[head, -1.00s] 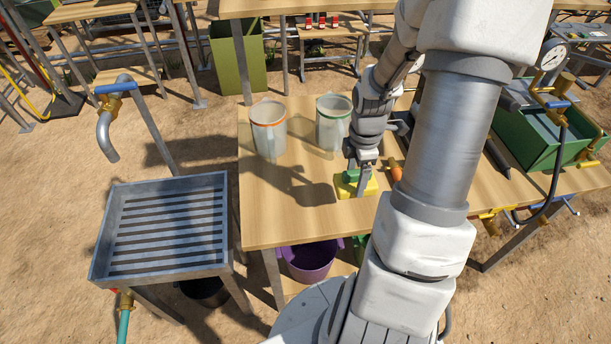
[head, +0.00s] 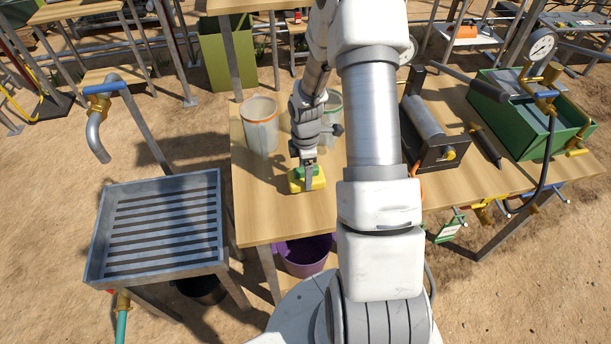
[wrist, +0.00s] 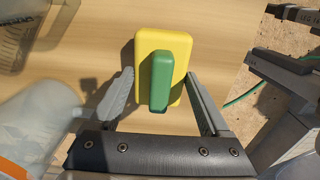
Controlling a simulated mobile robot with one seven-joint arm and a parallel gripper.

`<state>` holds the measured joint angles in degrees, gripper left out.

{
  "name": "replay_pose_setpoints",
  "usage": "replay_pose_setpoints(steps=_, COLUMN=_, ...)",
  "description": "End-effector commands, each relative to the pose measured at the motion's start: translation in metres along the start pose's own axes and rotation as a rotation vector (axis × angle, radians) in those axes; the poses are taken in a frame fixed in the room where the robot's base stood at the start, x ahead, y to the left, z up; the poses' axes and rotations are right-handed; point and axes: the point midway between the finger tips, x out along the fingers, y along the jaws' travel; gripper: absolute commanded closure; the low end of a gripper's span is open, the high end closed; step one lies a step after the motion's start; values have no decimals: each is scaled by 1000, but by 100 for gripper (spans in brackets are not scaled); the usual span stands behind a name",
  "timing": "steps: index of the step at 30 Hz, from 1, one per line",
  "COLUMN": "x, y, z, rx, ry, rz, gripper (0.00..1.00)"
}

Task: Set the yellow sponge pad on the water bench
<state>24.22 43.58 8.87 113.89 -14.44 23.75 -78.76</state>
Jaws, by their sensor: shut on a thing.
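The yellow sponge pad (head: 318,183) has a green grip on top and is at the wooden table (head: 270,215). My gripper (head: 308,178) points down over it and is shut on it. In the wrist view the pad (wrist: 180,45) lies between the fingers, with its green grip (wrist: 160,82) in the middle. I cannot tell whether the pad touches the tabletop or hangs just above it. The grey slatted metal basin (head: 165,268) with a blue-handled tap (head: 98,125) at the left appears to be the water bench. Its slatted top is empty.
A clear jar with an orange rim (head: 260,125) and a green-rimmed jar (head: 333,115) stand behind the gripper. A dark box device (head: 435,150) and a green bin (head: 535,130) are at right. A narrow gap separates table and basin. The table's left front is clear.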

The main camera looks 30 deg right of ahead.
Motion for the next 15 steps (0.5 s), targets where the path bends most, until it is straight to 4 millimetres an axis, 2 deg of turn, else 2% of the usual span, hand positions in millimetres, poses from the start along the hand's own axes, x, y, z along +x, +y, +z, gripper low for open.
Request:
replay_pose_setpoints(steps=3, x=16, y=-1, z=0, rx=0, ry=0, rz=-3, gripper=72)
replay_pose_setpoints(steps=6, x=22, y=0, z=0, rx=-1, ry=0, rz=-1, gripper=72)
replay_pose_setpoints(steps=15, x=24, y=0, z=0, rx=-1, ry=0, rz=0, gripper=72)
